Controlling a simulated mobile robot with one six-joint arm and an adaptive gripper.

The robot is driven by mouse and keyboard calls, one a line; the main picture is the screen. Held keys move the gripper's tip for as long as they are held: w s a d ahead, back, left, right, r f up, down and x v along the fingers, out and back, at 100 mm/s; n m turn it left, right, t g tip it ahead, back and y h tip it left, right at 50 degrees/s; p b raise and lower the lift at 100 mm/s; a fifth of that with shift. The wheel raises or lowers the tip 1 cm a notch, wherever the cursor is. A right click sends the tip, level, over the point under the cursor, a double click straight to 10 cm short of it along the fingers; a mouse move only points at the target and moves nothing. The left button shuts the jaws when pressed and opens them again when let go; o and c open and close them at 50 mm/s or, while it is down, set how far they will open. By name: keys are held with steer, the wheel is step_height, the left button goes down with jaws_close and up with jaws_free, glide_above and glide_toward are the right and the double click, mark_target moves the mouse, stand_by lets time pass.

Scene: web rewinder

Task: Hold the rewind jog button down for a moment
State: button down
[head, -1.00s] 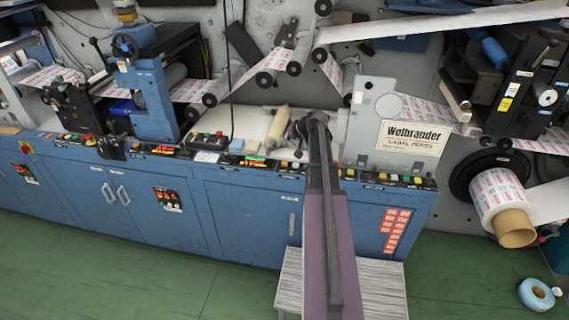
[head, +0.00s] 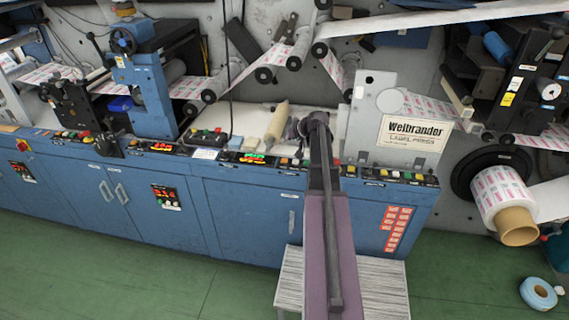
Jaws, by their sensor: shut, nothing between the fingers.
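The long blue press console carries a control strip with several small coloured buttons. One group (head: 285,161) lies just below and left of my wrist, and another group (head: 390,175) sits below the Weltbrander plate. The labels are too small to read, so I cannot tell which is the rewind jog button. My gripper (head: 297,131) is at the far end of my arm, over the strip, small and dark. It is shut with nothing held. My arm partly hides the strip, and contact with a button cannot be seen.
A cream roller (head: 277,122) lies on the machine bed just left of my gripper. The grey Weltbrander plate (head: 372,140) stands close on the right. A label roll (head: 500,195) hangs at the far right, and a blue tape roll (head: 538,292) lies on the green floor.

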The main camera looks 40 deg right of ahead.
mark_target(282, 159)
steer(key=shift+f+b, duration=2.9)
steer(key=shift+f, duration=0.35)
steer(key=shift+f+b, duration=0.95)
steer(key=shift+r, duration=0.25)
stand_by(2.6)
steer(key=shift+r+p, duration=0.75)
steer(key=shift+p, duration=0.25)
